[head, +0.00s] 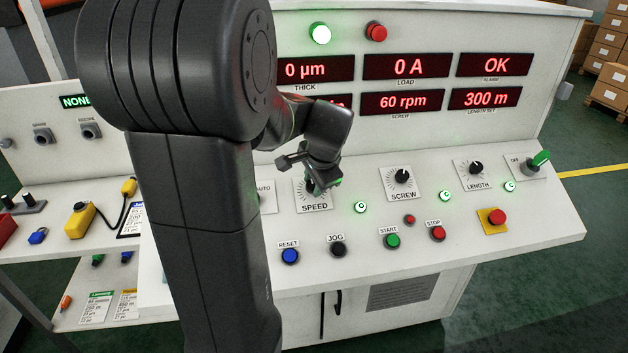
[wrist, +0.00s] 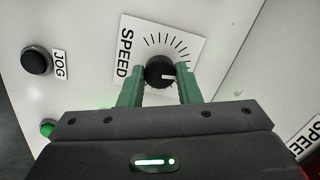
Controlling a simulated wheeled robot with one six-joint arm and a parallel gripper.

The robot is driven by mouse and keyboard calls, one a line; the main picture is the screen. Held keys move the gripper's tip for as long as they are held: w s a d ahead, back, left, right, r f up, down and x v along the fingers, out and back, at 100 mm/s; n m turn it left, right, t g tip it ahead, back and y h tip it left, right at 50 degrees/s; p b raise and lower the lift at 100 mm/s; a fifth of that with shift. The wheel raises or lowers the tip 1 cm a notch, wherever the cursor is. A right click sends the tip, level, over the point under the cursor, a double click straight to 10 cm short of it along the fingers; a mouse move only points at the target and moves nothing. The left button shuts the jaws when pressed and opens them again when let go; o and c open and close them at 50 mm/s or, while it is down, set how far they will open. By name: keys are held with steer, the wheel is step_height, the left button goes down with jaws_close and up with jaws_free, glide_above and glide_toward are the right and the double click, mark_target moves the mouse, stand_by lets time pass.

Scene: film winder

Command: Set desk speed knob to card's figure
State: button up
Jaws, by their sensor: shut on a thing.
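The black SPEED knob (wrist: 158,70) sits on a white dial plate (wrist: 188,45) with tick marks. In the wrist view its white pointer mark points right. My gripper (wrist: 160,80) has its two green fingers on either side of the knob and is shut on it. In the head view my gripper (head: 323,183) is at the SPEED plate (head: 316,206) and hides most of the knob. The speed readout (head: 340,103) is mostly hidden behind my arm. Cards (head: 96,308) lie on the lower left shelf, and another sheet (head: 131,221) lies above; their figures are too small to read.
The SCREW knob (head: 402,177) and LENGTH knob (head: 476,168) are to the right. The blue RESET (head: 290,256), black JOG (head: 338,249), green START (head: 392,241) and red STOP (head: 438,233) buttons lie in front. A red button on yellow (head: 496,217) is farther right.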

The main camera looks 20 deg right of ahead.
stand_by(0.3)
steer(key=o, duration=1)
steer(key=shift+c, duration=0.2)
steer(key=b+v, duration=0.1)
steer(key=v, duration=1.3)
steer(key=shift+f, duration=0.15)
steer(key=p+x, duration=0.1)
steer(key=x, duration=1.3)
